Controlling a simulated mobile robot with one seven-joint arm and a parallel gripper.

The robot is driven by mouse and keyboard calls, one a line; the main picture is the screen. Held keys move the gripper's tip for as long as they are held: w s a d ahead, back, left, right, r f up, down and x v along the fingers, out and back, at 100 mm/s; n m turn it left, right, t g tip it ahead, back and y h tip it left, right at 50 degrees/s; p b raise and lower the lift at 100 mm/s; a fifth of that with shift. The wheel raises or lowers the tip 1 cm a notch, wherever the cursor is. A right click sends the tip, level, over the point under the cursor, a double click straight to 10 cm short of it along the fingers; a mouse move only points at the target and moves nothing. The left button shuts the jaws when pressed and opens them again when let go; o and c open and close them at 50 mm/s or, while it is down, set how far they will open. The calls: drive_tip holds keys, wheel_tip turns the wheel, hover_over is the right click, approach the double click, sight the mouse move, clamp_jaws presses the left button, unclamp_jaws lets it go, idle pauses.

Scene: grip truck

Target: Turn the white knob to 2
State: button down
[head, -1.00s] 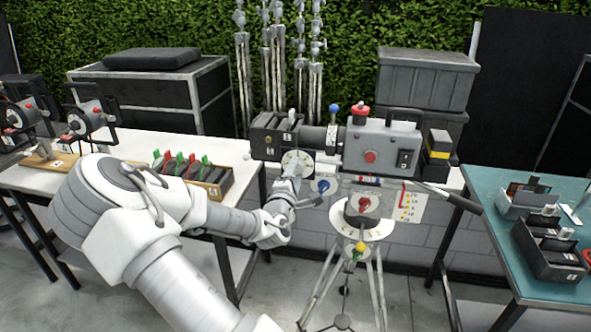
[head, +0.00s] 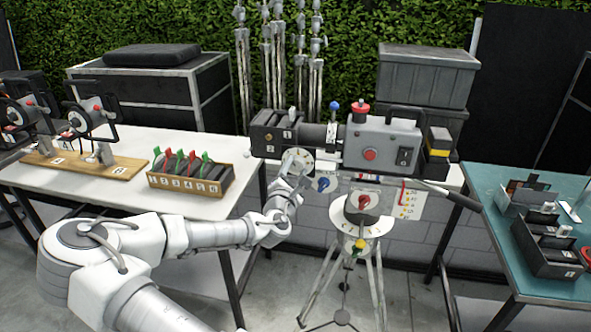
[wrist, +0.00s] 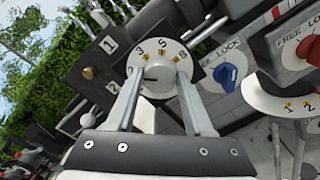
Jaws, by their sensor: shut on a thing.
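The white knob (wrist: 159,77) sits on a round white dial (wrist: 163,57) on the dark camera head. In the wrist view, 3, 5 and 8 show along the dial's upper edge; its lower part is hidden by my fingers. A dark mark on the knob points left in that view; I cannot tell which number it meets. My gripper (wrist: 162,74) is shut on the knob, one finger on each side. In the head view, my gripper (head: 292,172) covers part of the dial (head: 304,155).
A blue lock knob (wrist: 229,77) is just right of the dial, and a red FREE/LOCK knob (wrist: 312,40) is farther right. The tripod (head: 360,272) stands below. A white table (head: 135,190) with labelled clips (head: 190,172) is left; a teal table (head: 560,289) is right.

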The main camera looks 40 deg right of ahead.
drive_tip(key=shift+r, duration=0.1)
drive_tip(key=shift+c, duration=1.4)
unclamp_jaws()
drive_tip(key=p+v, duration=0.8)
drive_tip(key=v, duration=0.9)
drive_tip(key=shift+s+p, duration=0.2)
drive_tip(key=shift+p, duration=0.1)
drive_tip(key=shift+a, duration=0.1)
